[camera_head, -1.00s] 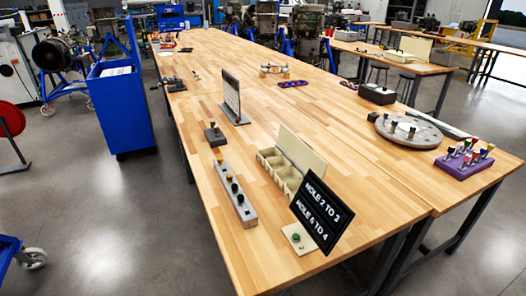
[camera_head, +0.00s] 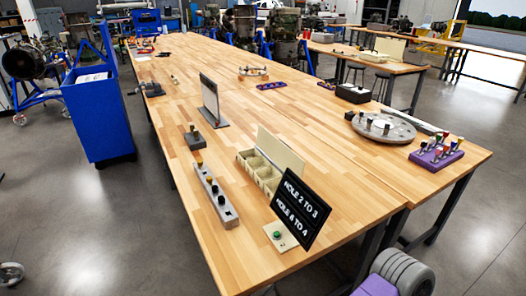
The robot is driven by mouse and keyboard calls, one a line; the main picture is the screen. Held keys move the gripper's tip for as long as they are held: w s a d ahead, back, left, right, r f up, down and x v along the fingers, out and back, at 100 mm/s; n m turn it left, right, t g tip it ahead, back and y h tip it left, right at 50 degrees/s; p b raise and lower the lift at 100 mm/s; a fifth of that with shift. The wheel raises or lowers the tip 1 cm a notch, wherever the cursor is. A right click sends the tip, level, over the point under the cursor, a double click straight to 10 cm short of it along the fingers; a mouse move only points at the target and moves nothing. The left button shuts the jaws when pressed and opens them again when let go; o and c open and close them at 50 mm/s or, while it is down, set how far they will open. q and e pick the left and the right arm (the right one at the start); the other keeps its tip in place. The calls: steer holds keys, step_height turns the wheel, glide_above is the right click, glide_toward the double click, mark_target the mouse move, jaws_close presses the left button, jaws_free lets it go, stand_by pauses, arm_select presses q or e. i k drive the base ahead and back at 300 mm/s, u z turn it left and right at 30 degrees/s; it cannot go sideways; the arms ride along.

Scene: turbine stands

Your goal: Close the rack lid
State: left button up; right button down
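A cream compartment box (camera_head: 243,158), which looks like the rack, stands on the near part of the long wooden table. Its cream lid (camera_head: 281,150) is open and stands up along the right, far side of the box. The compartments look empty from here. A black sign reading "HOLE 2 TO 3" and "HOLE 6 TO 4" (camera_head: 302,208) stands in front of the box and overlaps its near right end. Neither of my grippers is in view. A grey ribbed and purple part at the bottom right edge looks like part of my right arm.
A grey block with several pegs (camera_head: 228,217) lies left of the box. A green button on a pale plate (camera_head: 278,236) sits by the sign. An upright panel (camera_head: 209,100), a round grey plate (camera_head: 396,132) and a purple peg block (camera_head: 436,158) stand farther off.

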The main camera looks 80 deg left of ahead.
mark_target(279, 152)
steer(key=i, duration=3.2)
steer(key=u, duration=3.45)
steer(key=k, duration=0.95)
steer(key=z, duration=0.6)
steer(key=i, duration=1.75)
steer(key=u, duration=1.15)
